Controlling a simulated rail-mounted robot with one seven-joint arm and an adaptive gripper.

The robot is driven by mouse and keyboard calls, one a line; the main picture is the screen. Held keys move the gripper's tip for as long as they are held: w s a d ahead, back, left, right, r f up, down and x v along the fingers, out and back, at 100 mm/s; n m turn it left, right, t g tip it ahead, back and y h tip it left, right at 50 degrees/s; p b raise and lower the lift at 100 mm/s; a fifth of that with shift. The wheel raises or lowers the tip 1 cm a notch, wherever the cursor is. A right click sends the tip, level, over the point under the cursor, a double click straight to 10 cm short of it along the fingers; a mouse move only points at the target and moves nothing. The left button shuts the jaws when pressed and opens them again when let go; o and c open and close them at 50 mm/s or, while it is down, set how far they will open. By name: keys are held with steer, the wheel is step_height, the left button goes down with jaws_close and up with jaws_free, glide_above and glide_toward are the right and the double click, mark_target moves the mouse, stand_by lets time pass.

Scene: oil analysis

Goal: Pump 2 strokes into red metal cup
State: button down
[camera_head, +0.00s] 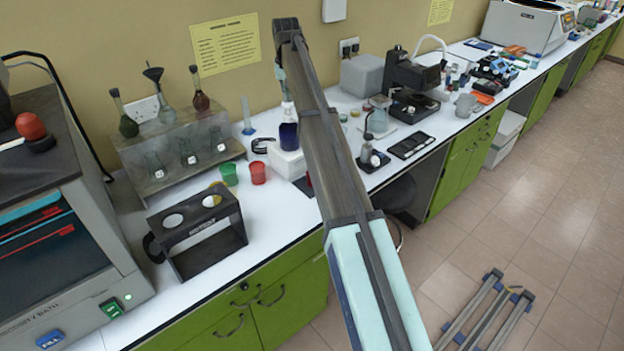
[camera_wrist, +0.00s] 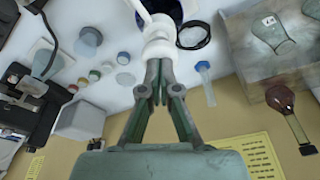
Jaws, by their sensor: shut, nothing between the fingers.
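A dark blue pump bottle (camera_head: 289,137) stands at the back of the bench, partly hidden by my arm. Its white pump head (camera_wrist: 160,40) shows in the wrist view, right at my fingertips. My gripper (camera_wrist: 159,66) is shut and empty, with its fingers at the pump head. I cannot tell whether they touch it. In the head view my arm hides most of the gripper. A red cup (camera_head: 258,173) stands on the bench, left of and in front of the bottle. A sliver of another red thing (camera_head: 309,181) shows beside my arm.
A green cup (camera_head: 229,174) stands just left of the red cup. A dark metal stand (camera_head: 206,249) and a glassware rack (camera_head: 180,157) with flasks are farther left. A white box (camera_head: 290,163) is by the bottle. A blue-capped tube (camera_wrist: 206,84) stands near my gripper.

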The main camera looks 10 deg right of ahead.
steer(key=shift+r+p, duration=0.7)
steer(key=shift+r, duration=0.9)
steer(key=shift+f, duration=0.2)
steer(key=shift+f+b, duration=0.55)
steer(key=shift+f, duration=1.4)
steer(key=shift+r, duration=0.15)
steer(key=shift+r+p, duration=1.05)
steer(key=shift+r, duration=0.95)
step_height(320, 180, up, 6)
steer(key=p, duration=0.2)
steer(key=shift+p, duration=0.4)
